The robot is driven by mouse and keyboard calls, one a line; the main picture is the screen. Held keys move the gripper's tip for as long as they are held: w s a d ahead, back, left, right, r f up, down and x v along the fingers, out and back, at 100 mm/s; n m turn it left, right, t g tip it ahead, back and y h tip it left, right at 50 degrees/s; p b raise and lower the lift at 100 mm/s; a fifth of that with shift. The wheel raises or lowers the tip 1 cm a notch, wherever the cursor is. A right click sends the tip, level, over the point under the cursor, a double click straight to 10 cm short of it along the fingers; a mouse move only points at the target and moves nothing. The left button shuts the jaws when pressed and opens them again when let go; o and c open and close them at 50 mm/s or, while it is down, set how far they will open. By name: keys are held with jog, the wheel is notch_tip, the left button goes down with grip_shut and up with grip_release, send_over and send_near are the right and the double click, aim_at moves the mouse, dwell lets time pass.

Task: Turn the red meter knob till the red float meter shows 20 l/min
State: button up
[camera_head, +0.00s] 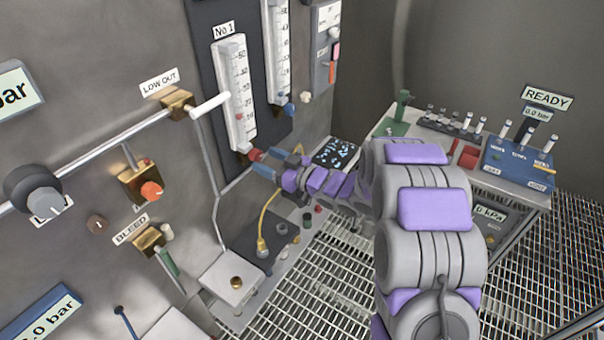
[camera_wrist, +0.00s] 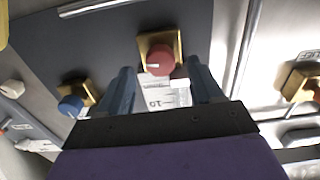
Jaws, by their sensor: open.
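The red meter knob (camera_wrist: 161,60) sits on a brass block (camera_wrist: 147,43) in the wrist view, with a white pointer line on its face. In the head view the red knob (camera_head: 254,155) shows at the foot of the white meter marked No 1 (camera_head: 234,92). I cannot read the float's level exactly. My gripper (camera_wrist: 163,80) is open, one blue finger to each side and slightly short of the knob. Whether a finger touches it I cannot tell. In the head view my gripper (camera_head: 266,163) is at the knob, partly hidden by my arm.
A second meter (camera_head: 277,50) with a blue knob (camera_head: 288,108) stands to the right; the blue knob (camera_wrist: 70,105) shows left in the wrist view. A pipe (camera_head: 205,160) runs left of the red knob. A yellow hose (camera_head: 266,215) hangs below. A console (camera_head: 515,160) stands right.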

jog(key=p+v, duration=0.2)
jog(key=v, duration=1.3)
jog(key=shift+w, duration=0.1)
